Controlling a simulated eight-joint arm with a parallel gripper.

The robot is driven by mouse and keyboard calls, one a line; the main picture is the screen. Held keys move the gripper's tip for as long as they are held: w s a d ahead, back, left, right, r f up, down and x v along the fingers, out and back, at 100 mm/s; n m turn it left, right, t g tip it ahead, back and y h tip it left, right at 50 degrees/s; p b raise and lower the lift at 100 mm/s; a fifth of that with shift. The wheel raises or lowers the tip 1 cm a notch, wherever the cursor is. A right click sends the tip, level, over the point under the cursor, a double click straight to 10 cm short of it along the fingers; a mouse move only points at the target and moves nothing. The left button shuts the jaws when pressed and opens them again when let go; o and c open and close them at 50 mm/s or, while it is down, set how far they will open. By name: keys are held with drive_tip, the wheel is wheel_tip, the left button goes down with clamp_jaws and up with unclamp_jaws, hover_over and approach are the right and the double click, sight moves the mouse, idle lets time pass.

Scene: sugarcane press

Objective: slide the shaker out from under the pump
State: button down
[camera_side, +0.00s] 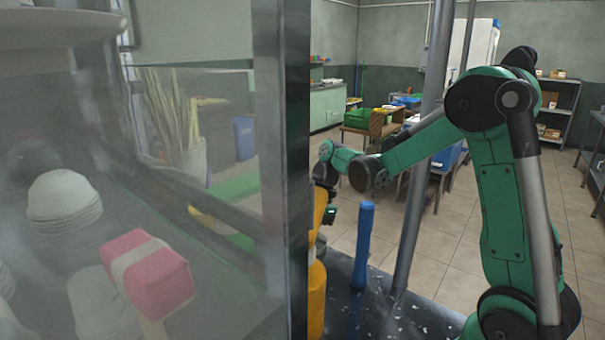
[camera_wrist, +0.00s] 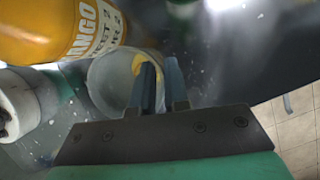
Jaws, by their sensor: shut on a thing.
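A pale translucent cup, which I take for the shaker (camera_wrist: 108,82), shows in the wrist view with its open mouth towards the camera and something yellow at its right inner side. My gripper (camera_wrist: 160,84) is shut on its right wall, with one finger over the mouth and the other outside. A large orange mango bottle (camera_wrist: 70,28) stands close at the upper left, against or very near the shaker. The pump itself is not clearly visible. In the side view a metal post hides the shaker, and orange bottles (camera_side: 317,298) show beside it.
A white cylindrical container (camera_wrist: 22,102) stands at the left in the wrist view. In the side view a blue upright rod (camera_side: 362,245) stands on the dark wet counter (camera_side: 400,318). A glass panel and metal post (camera_side: 296,170) stand at left.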

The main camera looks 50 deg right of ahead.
drive_tip(key=w+d, duration=0.3)
drive_tip(key=d, duration=0.4)
idle(0.5)
drive_tip(key=c, duration=0.8)
unclamp_jaws()
drive_tip(key=shift+v, duration=2.8)
